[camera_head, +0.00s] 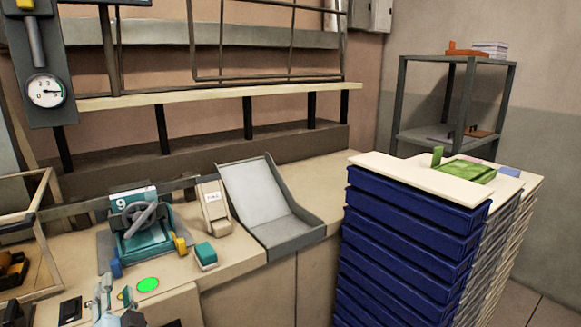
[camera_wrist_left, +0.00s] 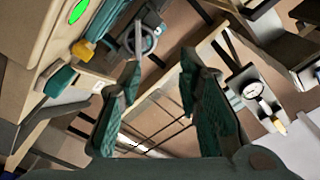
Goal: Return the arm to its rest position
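My left gripper (camera_wrist_left: 160,62) is open in the left wrist view, with its two teal-padded fingers apart and nothing between them. In the head view my left gripper (camera_head: 116,303) shows only partly at the bottom left edge, in front of the counter (camera_head: 240,265). It is below a teal machine with a dark handwheel (camera_head: 143,218) and close to a bright green oval (camera_head: 148,285). My right gripper is in neither view.
A teal block (camera_head: 205,256), a beige upright device (camera_head: 214,208) and a grey sloped tray (camera_head: 262,198) stand on the counter. A stack of blue trays (camera_head: 405,235) rises at the right. A gauge panel (camera_head: 46,91) hangs at the upper left; a grey shelf (camera_head: 456,62) stands behind.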

